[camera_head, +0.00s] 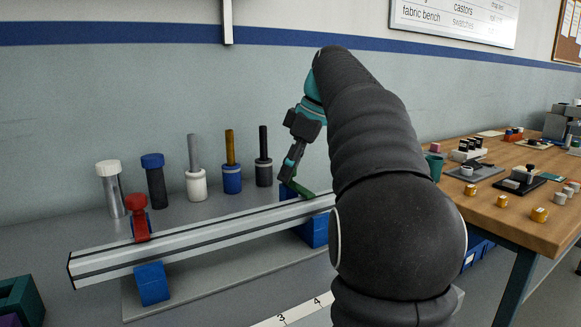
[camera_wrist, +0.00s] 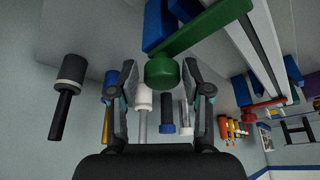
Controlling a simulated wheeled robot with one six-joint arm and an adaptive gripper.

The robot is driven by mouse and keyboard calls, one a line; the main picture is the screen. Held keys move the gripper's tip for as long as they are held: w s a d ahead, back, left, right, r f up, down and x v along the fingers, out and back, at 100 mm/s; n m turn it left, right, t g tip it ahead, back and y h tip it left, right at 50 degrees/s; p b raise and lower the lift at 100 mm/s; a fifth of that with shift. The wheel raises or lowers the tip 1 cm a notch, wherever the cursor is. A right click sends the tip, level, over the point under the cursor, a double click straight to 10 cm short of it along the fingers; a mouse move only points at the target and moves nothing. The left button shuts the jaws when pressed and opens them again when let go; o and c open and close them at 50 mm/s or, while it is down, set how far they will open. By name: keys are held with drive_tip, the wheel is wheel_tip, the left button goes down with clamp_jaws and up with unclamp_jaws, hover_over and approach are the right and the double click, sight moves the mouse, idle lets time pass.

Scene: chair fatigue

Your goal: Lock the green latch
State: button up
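The green latch (camera_wrist: 205,30) shows in the wrist view as a flat green arm with a round knob at its near end. The arm runs up and to the right towards the rail. My gripper (camera_wrist: 160,74) is open, with one finger on each side of the knob and a small gap visible at each side. In the head view, my gripper (camera_head: 289,174) points down at the rail's right part, and a piece of the green latch (camera_head: 304,191) shows beside it. My arm hides the rail's right end.
A pale rail (camera_head: 200,238) rests on blue blocks (camera_head: 152,284). A red latch (camera_head: 139,218) stands at its left. Several upright posts, including a black-topped one (camera_head: 263,158), stand behind the rail, close to my gripper. A wooden table (camera_head: 490,212) with small parts is at right.

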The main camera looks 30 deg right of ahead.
drive_tip(key=shift+a, duration=0.15)
drive_tip(key=v, duration=0.7)
drive_tip(key=shift+r, duration=0.25)
idle(0.5)
drive_tip(key=shift+s, duration=0.1)
